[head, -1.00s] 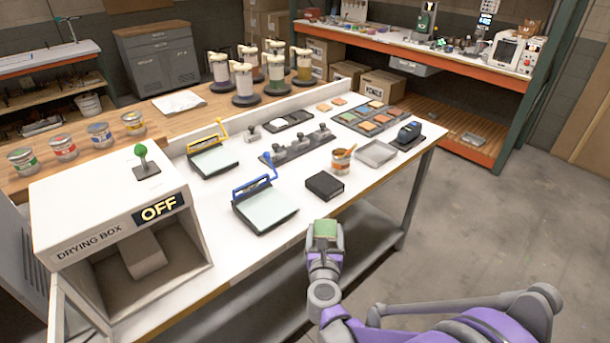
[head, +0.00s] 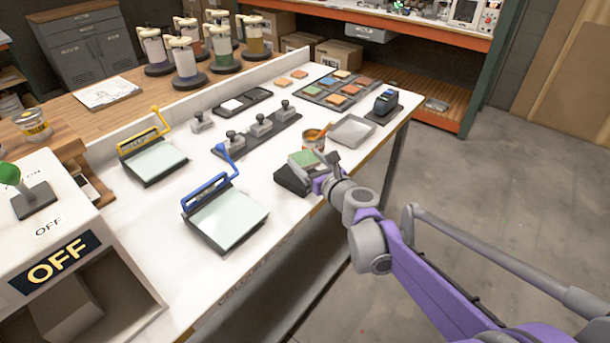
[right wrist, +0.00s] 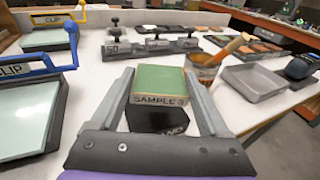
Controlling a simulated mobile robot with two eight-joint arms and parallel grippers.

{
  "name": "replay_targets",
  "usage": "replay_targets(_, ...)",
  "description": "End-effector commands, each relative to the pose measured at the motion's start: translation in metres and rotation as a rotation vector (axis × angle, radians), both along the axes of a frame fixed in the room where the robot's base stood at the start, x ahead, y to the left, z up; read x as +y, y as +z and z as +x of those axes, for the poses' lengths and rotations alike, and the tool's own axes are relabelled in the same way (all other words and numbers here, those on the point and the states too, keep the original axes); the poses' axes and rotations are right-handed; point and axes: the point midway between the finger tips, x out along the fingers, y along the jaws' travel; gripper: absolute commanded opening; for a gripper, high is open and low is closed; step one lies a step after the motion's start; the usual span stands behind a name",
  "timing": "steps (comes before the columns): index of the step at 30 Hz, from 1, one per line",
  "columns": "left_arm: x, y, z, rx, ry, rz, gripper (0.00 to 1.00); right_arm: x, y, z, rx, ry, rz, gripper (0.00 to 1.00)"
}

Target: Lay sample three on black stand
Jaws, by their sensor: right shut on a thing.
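Sample three is a square green tile (head: 302,158) with a "SAMPLE 3" label on its edge, which reads in the right wrist view (right wrist: 160,83). My right gripper (head: 313,170) is shut on it, one finger along each side, and holds it level. The black stand (head: 289,181) is directly under the tile on the white table. Its dark front also shows below the tile in the right wrist view (right wrist: 152,120), with its lettering partly hidden. I cannot tell whether the tile touches the stand. My left gripper is out of view.
An orange-smeared can (head: 313,138) with a brush stands just behind the stand, near a grey tray (head: 353,131). The blue-handled clip board (head: 228,218) is to the left. A grey weight rack (head: 258,134) lies behind. Bare table lies between these.

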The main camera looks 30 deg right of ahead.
Motion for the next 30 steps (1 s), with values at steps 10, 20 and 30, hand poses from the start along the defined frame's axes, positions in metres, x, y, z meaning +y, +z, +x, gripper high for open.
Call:
replay_targets(10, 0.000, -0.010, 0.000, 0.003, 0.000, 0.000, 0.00, 0.000, -0.042, 0.001, 0.001, 0.000, 0.000, 0.26)
replay_targets(20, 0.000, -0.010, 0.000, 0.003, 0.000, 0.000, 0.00, 0.000, -0.045, 0.001, 0.000, 0.000, 0.000, 0.26)
replay_targets(30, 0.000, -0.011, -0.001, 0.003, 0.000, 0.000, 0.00, 0.000, -0.047, 0.000, 0.000, 0.000, 0.000, 1.00)
